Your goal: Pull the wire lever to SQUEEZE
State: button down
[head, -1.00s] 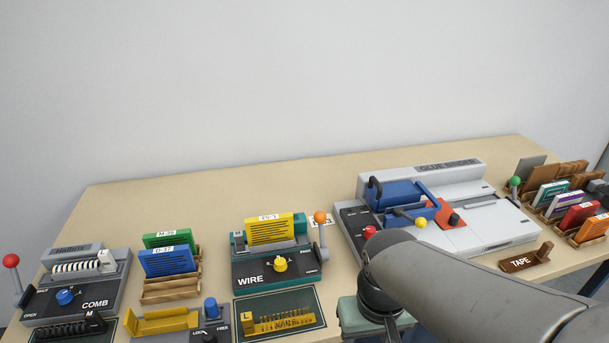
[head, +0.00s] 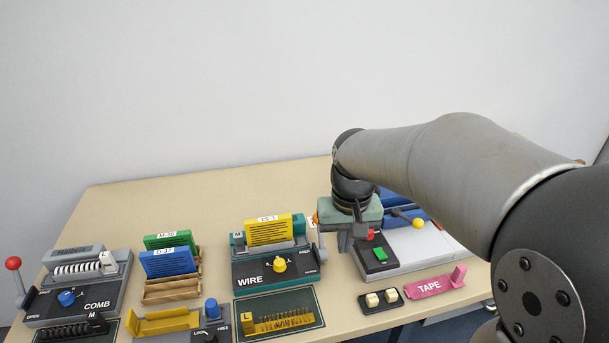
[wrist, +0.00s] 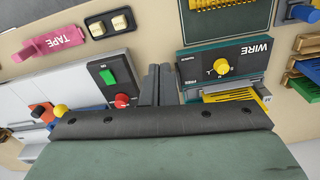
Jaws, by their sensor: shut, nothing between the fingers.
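The teal WIRE machine (head: 250,271) stands at the middle of the table with a yellow punched booklet (head: 268,230) upright in it and a yellow knob (head: 279,265) on its front. Its lever (head: 322,247) stands about upright at its right side. The orange ball on top is mostly hidden by my gripper. My gripper (head: 346,246) is just right of the lever, pointing down; in the wrist view its fingers (wrist: 158,84) are shut and empty, beside the WIRE machine (wrist: 222,62). Contact with the lever cannot be told, and the lever is not distinguishable in the wrist view.
The glue binder's dark panel with a green button (head: 380,254) and red knob is close on the right. A pink TAPE holder (head: 436,286) and cream-button box (head: 381,299) lie in front. The COMB machine (head: 78,290) is far left. Table behind the WIRE machine is clear.

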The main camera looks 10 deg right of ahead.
jog(key=w+a+r+p, duration=0.1)
jog(key=w, duration=1)
jog(key=w+a+r+p, duration=0.1)
jog(key=w, duration=1)
jog(key=shift+w+a+m+h, duration=0.3)
jog(key=shift+a, duration=0.05)
jog(key=s+f+p, duration=0.2)
jog(key=s+f, duration=0.1)
jog(key=f, duration=0.6)
jog(key=shift+p, duration=0.35)
jog(key=shift+d+t, duration=0.1)
jog(key=shift+t, duration=0.2)
